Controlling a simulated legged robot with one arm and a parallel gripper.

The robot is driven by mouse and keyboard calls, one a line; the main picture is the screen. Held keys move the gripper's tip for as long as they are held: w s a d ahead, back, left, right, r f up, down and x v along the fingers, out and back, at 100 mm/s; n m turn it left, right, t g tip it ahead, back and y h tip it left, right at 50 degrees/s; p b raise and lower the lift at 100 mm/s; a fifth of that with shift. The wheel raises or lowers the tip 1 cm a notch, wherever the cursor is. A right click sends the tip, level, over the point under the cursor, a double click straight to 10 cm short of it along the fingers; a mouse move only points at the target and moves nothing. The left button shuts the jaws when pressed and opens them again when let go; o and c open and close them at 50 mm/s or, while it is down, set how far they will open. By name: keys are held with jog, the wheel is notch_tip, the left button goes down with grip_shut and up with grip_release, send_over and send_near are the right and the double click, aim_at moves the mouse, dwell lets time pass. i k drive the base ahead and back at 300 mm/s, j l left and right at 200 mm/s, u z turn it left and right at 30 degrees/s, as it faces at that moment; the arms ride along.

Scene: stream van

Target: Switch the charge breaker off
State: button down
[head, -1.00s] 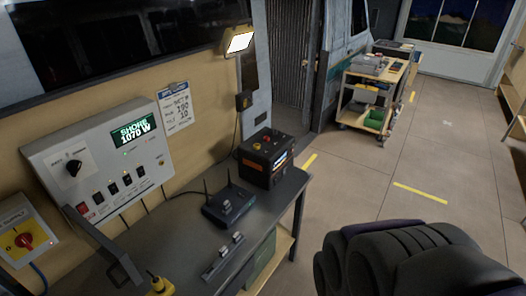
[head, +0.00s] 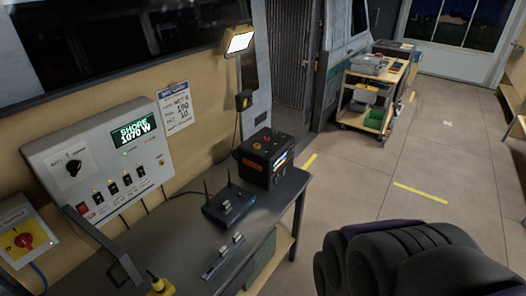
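A light grey panel (head: 70,145) is fixed on the wall at the left. It has a black rotary knob (head: 73,168) and a green display (head: 133,131) reading "SHORE 1070 W". A red rocker switch (head: 83,209) and a row of black switches (head: 113,187) run along its lower part, with small amber lights above them. The labels are too small to read, so I cannot tell which one is the charge breaker or how it is set. I cannot make out my gripper in the head view.
A dark bench (head: 185,245) below the panel holds a router (head: 229,205) and a black power box (head: 267,157). A yellow box with a red rotary switch (head: 24,240) is at far left. A cart (head: 349,104) stands behind. A dark ribbed shape (head: 410,262) fills the lower right. Floor between is clear.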

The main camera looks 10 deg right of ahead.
aim_at(140, 171)
jog(key=u, duration=1.25)
